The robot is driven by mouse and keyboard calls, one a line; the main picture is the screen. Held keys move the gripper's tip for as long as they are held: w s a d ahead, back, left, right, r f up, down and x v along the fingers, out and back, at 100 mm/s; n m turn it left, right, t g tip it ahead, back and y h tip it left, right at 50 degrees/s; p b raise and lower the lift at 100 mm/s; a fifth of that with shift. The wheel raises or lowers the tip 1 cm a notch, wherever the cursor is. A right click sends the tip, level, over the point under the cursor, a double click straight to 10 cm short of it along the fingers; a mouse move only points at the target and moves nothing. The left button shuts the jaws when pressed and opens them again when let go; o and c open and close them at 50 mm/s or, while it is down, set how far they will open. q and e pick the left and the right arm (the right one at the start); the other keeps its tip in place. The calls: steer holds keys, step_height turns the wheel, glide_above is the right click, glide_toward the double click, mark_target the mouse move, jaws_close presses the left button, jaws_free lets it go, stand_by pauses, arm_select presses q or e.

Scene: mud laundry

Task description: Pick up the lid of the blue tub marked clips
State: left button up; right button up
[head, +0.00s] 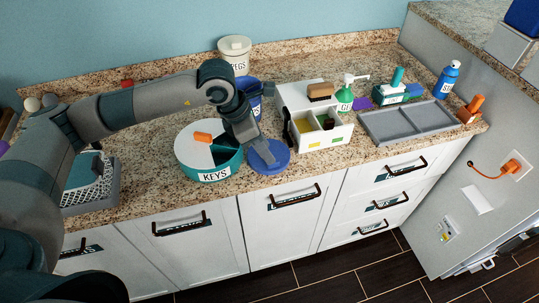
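A round blue lid (274,165) lies on the granite counter near its front edge, right of the tub marked KEYS. A blue tub (256,105) stands behind my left gripper; its label is partly hidden, so I cannot read the whole word. My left gripper (262,151) points down at the middle of the blue lid, with its fingertips at or just above it. The fingers cover the lid's centre, so I cannot tell whether they are open or hold a knob. My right gripper is not in view.
The teal KEYS tub (217,174) stands close left of my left gripper. A white divided box (325,136) is close on the right. A cream PEGS tub (235,46) stands behind. A grey tray (412,122) and several bottles are further right.

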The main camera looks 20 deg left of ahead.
mark_target(280, 151)
arm_select(q)
steer(key=shift+d+f+p, duration=0.3)
steer(key=shift+f+p, duration=0.3)
steer(key=shift+p, duration=0.1)
steer(key=shift+p+x, duration=0.55)
steer(key=shift+x, duration=0.45)
steer(key=shift+w+d+f, duration=0.1)
steer(key=shift+d+f, duration=0.05)
steer(key=shift+f, duration=0.6)
jaws_close()
